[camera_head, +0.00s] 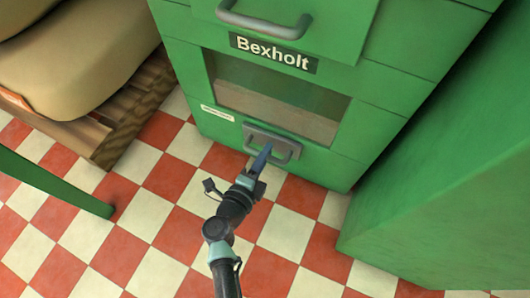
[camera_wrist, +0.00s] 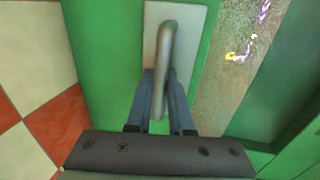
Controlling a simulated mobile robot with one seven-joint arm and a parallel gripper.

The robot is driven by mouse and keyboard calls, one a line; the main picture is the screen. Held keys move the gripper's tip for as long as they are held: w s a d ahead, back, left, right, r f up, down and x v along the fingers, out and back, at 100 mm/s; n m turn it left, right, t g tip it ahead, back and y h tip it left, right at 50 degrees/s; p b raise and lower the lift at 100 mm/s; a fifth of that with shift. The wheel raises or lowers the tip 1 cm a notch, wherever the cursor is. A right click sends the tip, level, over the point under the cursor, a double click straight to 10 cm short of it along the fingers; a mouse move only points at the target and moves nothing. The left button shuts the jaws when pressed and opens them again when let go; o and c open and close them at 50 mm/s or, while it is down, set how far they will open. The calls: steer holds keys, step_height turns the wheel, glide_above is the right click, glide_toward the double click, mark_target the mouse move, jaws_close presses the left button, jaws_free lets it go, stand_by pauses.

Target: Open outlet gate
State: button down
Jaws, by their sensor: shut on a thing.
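The outlet gate (camera_head: 255,133) is a grey metal plate low on the front of a green machine, with a grey bar handle (camera_head: 287,157). The plate (camera_wrist: 193,35) and handle (camera_wrist: 167,40) also show in the wrist view. My gripper (camera_head: 265,152) is at the gate, with its blue-grey fingers on the handle. In the wrist view the fingers (camera_wrist: 161,82) lie on either side of the bar and are shut on it. The fingers hide part of the handle in the head view.
The green machine (camera_head: 190,70) has a window (camera_head: 275,105) above the gate and a "Bexholt" sign (camera_head: 272,53). A green block (camera_head: 440,190) stands close on the right. Sacks (camera_head: 75,55) lie on a wooden pallet (camera_head: 125,115) at upper left.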

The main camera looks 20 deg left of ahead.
steer(key=shift+s, duration=0.1)
steer(key=shift+s+r+p, duration=0.1)
steer(key=shift+s+p, duration=0.25)
steer(key=shift+p, duration=0.05)
steer(key=p+v, duration=0.1)
steer(key=v, duration=0.1)
steer(key=f+p+v, duration=0.1)
steer(key=v, duration=0.2)
steer(key=shift+s+f, duration=0.1)
steer(key=shift+s, duration=0.15)
steer(key=c, duration=1.1)
jaws_free()
